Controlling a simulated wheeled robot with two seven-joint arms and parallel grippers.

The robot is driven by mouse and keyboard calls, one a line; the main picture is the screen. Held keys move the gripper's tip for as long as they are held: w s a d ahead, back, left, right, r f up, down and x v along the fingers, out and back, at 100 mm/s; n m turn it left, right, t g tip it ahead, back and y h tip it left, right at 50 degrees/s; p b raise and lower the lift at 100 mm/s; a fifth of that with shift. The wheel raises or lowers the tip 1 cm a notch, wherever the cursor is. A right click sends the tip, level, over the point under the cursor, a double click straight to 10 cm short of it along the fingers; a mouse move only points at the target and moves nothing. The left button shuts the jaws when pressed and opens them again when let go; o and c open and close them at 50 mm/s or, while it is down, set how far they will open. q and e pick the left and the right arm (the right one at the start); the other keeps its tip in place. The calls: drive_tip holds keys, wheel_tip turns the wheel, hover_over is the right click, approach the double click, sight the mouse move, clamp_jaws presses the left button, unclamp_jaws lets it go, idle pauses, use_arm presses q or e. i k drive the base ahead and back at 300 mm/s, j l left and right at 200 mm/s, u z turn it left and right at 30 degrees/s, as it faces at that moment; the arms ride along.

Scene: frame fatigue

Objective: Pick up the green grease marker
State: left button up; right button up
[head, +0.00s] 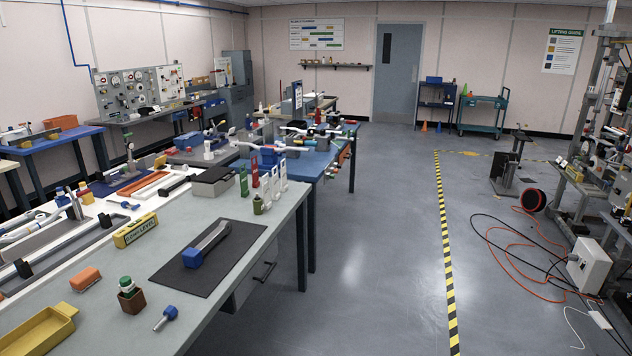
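Several green things stand on the near workbench (225,296), and I cannot tell for sure which is the grease marker. A small dark olive-green cylinder (258,205) stands upright near the bench's right edge. A slim green upright piece (243,181) stands behind it to the left, beside a dark grey box (212,182). A white piece with a green top (126,284) sits in a brown square holder (132,301) at the front. Neither of my grippers is in view.
A black mat (208,276) holds a blue-ended grey tool (212,240). A yellow tray (38,332), an orange block (85,279), a yellow block (135,230) and a blue-headed piece (166,318) lie around it. Red and white uprights stand near the olive cylinder.

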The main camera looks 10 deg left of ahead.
sight(126, 284)
drive_tip(key=u, duration=1.45)
